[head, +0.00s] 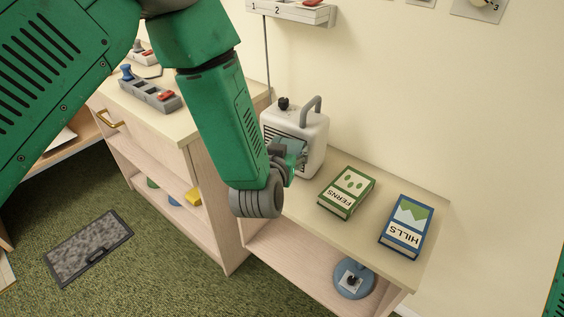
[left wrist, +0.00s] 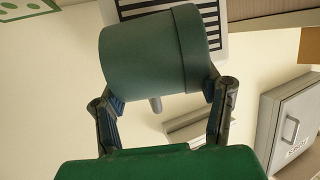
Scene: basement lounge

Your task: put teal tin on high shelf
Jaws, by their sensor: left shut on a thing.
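The teal tin (left wrist: 150,55) fills the top middle of the left wrist view, clamped between the two fingers of my left gripper (left wrist: 165,97). In the head view the tin (head: 293,150) is mostly hidden by the gripper (head: 284,158); only a small teal part shows in front of the white heater. The tin looks to be above the shelf top (head: 372,225); I cannot tell whether it touches the heater or the shelf. My right gripper is out of view. Which surface is the high shelf is not clear from these frames.
The white heater (head: 313,143) with a grey handle stands right behind the gripper. A green FERNS book (head: 346,192) and a blue HILLS book (head: 406,226) lie to its right. A taller cabinet (head: 183,126) stands to the left. A blue round thing (head: 354,279) is on the lower shelf.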

